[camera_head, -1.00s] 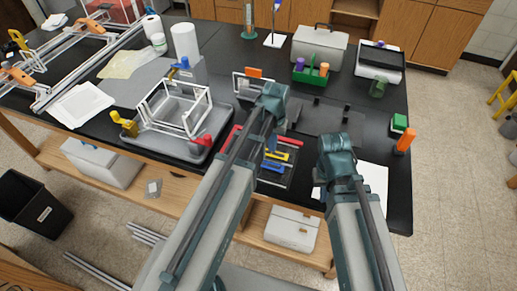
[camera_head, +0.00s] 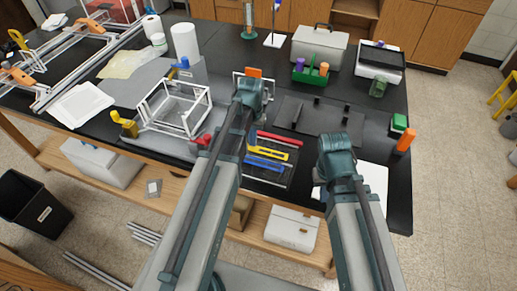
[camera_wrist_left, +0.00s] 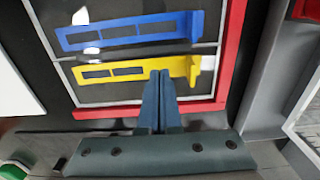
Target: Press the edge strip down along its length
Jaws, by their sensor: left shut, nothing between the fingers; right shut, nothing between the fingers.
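A dark tray (camera_wrist_left: 115,72) has a red edge strip (camera_wrist_left: 228,60) along two of its sides in the left wrist view. In the head view part of the red strip (camera_head: 282,138) shows on the far side; the left part is behind my arm. A yellow tool (camera_wrist_left: 140,71) and a blue tool (camera_wrist_left: 130,31) lie in the tray. My left gripper (camera_wrist_left: 159,74) is shut and empty, its tips overlapping the yellow tool in view; I cannot tell whether they touch anything. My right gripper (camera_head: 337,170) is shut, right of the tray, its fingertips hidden.
A white wire frame (camera_head: 178,108) stands on a grey tray left of my left arm, with a red clamp (camera_head: 204,140) at its corner. A grey mat (camera_head: 325,122) lies behind the tool tray. A green caddy (camera_head: 311,72) and a white sheet (camera_head: 374,180) are on the right.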

